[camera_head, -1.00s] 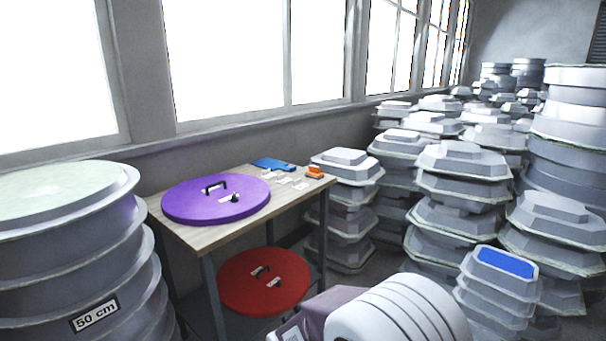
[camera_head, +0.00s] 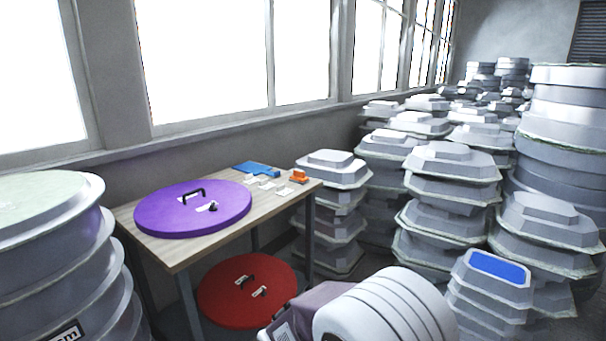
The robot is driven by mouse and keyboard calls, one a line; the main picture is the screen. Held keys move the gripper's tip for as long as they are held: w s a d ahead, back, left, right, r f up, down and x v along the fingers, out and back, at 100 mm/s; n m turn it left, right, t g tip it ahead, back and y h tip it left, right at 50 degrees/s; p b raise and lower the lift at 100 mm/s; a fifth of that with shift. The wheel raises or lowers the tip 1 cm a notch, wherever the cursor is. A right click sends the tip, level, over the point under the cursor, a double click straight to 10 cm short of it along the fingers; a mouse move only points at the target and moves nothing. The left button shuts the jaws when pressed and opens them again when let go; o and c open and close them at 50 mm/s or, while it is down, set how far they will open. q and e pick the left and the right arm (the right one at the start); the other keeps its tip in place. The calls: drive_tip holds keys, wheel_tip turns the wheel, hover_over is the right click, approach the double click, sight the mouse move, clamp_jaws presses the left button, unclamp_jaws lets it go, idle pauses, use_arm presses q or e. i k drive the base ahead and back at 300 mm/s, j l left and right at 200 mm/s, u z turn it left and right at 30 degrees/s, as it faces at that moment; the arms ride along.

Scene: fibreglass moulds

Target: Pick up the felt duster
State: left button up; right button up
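A wooden table (camera_head: 215,238) stands below the windows at the left. Small items lie at its far right end: a flat blue item (camera_head: 257,169), a small orange item (camera_head: 299,176) and several small white pieces (camera_head: 266,184). At this size I cannot tell which of these, if any, is the felt duster. A large purple disc (camera_head: 175,215) with a black handle covers the near left part of the tabletop. Neither of my grippers shows in the head view.
A red disc (camera_head: 225,300) sits under the table. A tall grey drum stack (camera_head: 60,250) stands close at the left. A white ribbed object (camera_head: 390,310) is at the bottom centre. Stacked grey moulds (camera_head: 450,195) crowd the right, one topped with a blue panel (camera_head: 499,266).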

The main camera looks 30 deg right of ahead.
sight(298, 177)
drive_tip(key=i+l, duration=0.3)
drive_tip(key=l, duration=0.2)
drive_tip(key=i+l, duration=0.35)
drive_tip(key=l, duration=0.15)
drive_tip(key=i+l, duration=0.3)
drive_tip(key=l, duration=0.2)
drive_tip(key=i+l+z, duration=0.1)
drive_tip(key=i+l, duration=0.25)
drive_tip(key=l, duration=0.15)
